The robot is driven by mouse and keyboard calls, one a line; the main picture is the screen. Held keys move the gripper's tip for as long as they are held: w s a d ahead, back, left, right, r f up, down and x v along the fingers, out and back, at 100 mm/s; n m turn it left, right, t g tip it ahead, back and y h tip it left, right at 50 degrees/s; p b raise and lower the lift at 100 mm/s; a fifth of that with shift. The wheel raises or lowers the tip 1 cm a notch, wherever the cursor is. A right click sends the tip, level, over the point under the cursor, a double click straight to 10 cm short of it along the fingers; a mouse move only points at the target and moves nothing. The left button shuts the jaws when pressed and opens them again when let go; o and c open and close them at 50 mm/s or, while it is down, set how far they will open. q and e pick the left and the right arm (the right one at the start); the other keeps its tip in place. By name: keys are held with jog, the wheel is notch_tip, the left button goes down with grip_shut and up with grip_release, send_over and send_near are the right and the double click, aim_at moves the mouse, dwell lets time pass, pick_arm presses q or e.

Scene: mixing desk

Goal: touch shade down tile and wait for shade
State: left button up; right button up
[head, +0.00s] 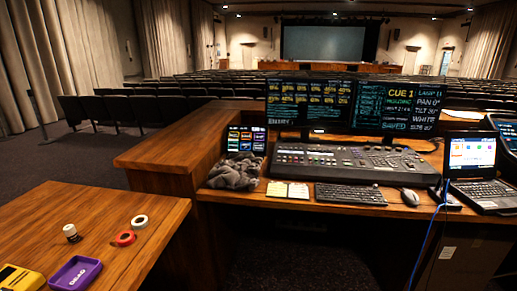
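A small upright touch panel (246,139) with several coloured tiles stands at the left end of the desk, beside the mixing console. Its tile labels are too small to read, so I cannot tell which one is shade down. A grey crumpled cloth (235,172) lies in front of the panel, close to its lower edge. A large grey-blue screen (323,43) hangs at the far end of the hall; I cannot tell whether it is the shade. Neither of my grippers is in view.
The desk holds a console (345,160), two monitors (308,102), notes (288,190), a keyboard (350,194), a mouse (410,197) and a laptop (472,154). A blue cable (431,235) hangs over the front. The wooden table (75,215) carries tape rolls and a purple tray (76,273).

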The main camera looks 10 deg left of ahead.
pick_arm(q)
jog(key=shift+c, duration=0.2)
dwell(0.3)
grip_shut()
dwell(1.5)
